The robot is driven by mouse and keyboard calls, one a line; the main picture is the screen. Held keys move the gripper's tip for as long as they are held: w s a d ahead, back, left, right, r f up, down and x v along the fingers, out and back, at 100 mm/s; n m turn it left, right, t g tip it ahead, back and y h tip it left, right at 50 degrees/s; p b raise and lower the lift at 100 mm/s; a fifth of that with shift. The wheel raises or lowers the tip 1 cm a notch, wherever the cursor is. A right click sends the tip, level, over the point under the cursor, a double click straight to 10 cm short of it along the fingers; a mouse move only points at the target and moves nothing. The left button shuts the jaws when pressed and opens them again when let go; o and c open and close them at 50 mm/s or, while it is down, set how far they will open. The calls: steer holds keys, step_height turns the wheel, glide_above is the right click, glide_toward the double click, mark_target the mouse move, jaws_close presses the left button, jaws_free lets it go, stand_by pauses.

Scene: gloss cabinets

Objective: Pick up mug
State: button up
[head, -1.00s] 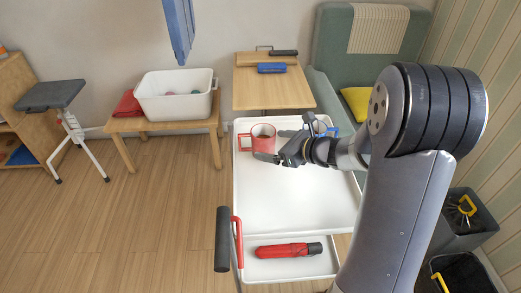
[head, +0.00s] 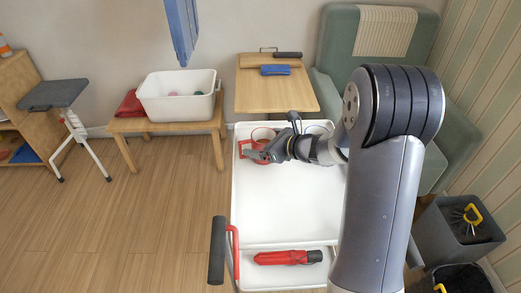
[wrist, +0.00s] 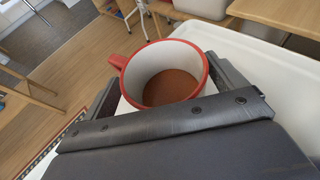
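The red mug (head: 262,133) stands near the far left of the white cart's top tray (head: 285,205). In the head view my gripper (head: 258,153) is at the mug and covers part of it. In the wrist view the mug (wrist: 165,78) has a red rim, a pale inside and brown at the bottom, and its handle points to the upper left. The fingers of my gripper (wrist: 168,92) lie on either side of the mug. They look spread, with a small gap at the left; contact at the right is unclear.
A round white item (head: 318,128) is partly hidden behind my arm on the tray. A red umbrella-like item (head: 287,257) lies on the lower shelf. A wooden table (head: 275,93) and a green armchair (head: 350,50) stand behind the cart. The tray's middle is clear.

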steer(key=c, duration=1.3)
steer(key=shift+o, duration=0.2)
steer(key=shift+r, duration=0.1)
